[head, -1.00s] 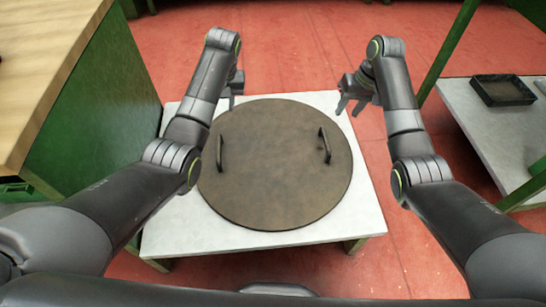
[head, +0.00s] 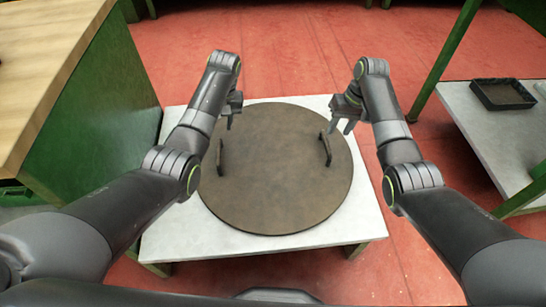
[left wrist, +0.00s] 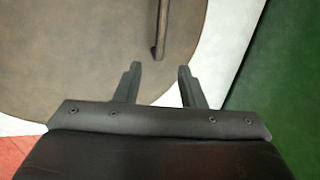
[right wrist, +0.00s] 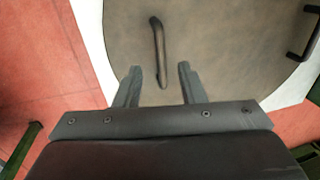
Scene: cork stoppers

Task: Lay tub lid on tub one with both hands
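The tub lid (head: 275,180) is a round brown disc with two dark bar handles, lying flat on a white table. Its left handle (head: 220,157) and right handle (head: 325,148) stand up near opposite edges. My left gripper (head: 230,124) is open and empty above the lid's left side; in the left wrist view the left handle (left wrist: 161,30) lies just beyond the gap between the fingers. My right gripper (head: 339,128) is open and empty by the right handle; in the right wrist view that handle (right wrist: 158,50) lies ahead between the fingertips. I see no tub.
The white table (head: 180,235) has bare corners around the lid. A green cabinet with a wooden top (head: 45,60) stands at the left. A grey side table (head: 480,140) at the right holds a black tray (head: 503,94). Red floor lies between.

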